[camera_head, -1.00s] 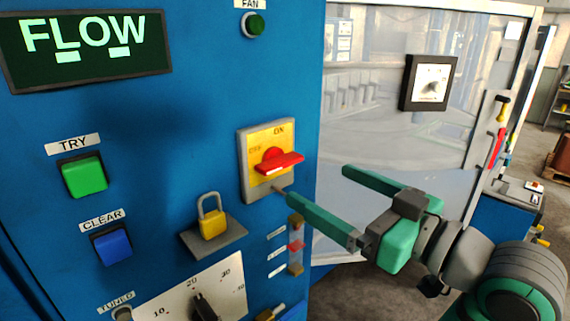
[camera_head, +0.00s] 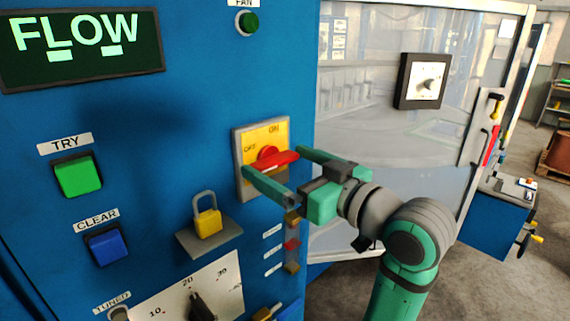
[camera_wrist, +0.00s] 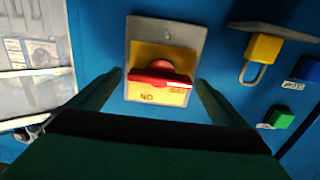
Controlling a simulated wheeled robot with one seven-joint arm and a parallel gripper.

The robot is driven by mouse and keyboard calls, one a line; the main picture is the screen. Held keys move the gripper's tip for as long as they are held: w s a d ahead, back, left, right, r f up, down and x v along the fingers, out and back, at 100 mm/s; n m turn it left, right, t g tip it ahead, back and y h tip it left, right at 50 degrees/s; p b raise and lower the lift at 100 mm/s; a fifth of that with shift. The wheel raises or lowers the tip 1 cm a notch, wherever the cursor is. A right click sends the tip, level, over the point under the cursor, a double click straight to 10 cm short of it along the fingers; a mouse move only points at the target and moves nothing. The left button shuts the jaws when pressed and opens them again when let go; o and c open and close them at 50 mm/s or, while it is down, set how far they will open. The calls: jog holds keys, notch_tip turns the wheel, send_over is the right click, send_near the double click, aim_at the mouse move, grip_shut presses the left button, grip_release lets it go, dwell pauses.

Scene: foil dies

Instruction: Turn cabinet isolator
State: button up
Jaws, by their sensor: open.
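The cabinet isolator is a red rotary handle (camera_head: 270,160) on a yellow plate (camera_head: 262,135) with a grey surround, marked ON and OFF, on the blue cabinet front. My green gripper (camera_head: 273,160) is open, with one finger on each side of the handle. In the wrist view the red handle (camera_wrist: 158,76) lies between the two spread fingers (camera_wrist: 155,92). I see no clear contact; the lower finger hides part of the plate's bottom edge.
A yellow padlock (camera_head: 208,222) on a grey ledge sits lower left of the isolator. A small indicator column (camera_head: 292,243) is just below my gripper. Green TRY (camera_head: 78,176) and blue CLEAR (camera_head: 108,245) buttons are farther left. A glazed panel (camera_head: 375,150) stands to the right.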

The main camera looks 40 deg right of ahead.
jog(key=c, duration=1)
jog(key=shift+c, duration=0.2)
